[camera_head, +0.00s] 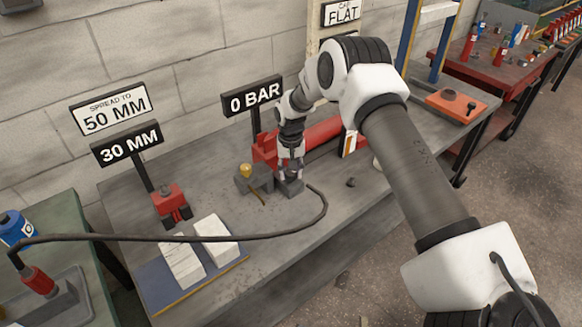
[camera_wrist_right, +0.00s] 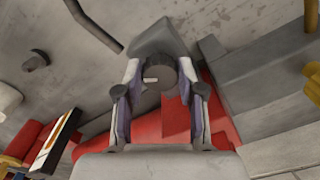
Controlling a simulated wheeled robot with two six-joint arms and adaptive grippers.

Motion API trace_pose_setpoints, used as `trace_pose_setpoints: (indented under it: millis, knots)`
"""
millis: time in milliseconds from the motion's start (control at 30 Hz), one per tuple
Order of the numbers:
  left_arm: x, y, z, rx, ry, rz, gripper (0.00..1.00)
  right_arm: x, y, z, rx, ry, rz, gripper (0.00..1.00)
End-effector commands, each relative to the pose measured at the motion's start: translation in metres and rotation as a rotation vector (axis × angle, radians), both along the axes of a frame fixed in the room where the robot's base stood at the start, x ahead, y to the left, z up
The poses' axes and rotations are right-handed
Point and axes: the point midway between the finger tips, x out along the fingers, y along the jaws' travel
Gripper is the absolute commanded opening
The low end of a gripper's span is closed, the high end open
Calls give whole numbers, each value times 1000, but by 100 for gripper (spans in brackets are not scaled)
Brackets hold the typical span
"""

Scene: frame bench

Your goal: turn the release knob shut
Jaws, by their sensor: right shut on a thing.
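The release knob (camera_wrist_right: 160,74) is a dark round knob with a small pale mark, seen in the right wrist view on a grey block (camera_wrist_right: 160,36). My right gripper (camera_wrist_right: 155,90) has a finger on either side of the knob and is shut on it. In the head view my right gripper (camera_head: 290,178) points down at the grey block at the front end of the red cylinder (camera_head: 318,134), and hides the knob there. My left gripper is not in view.
A sign (camera_head: 252,96) reads 0 BAR; another (camera_head: 127,143) reads 30 MM. A black hose (camera_head: 200,238) arcs across the bench to the grey block. A red spreader tool (camera_head: 170,203), white blocks (camera_head: 213,240) and a brass-topped fitting (camera_head: 246,171) stand left of my gripper.

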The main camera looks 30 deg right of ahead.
Motion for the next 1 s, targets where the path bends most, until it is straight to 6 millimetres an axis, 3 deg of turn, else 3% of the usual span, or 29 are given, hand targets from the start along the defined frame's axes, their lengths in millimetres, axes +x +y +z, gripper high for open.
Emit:
trace_pose_setpoints:
  millis: [400,1000]
  knots:
    - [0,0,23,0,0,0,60,0,1,2,0,2,-393,4]
    - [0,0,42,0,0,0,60,2,2,1,-1,2,-891,4]
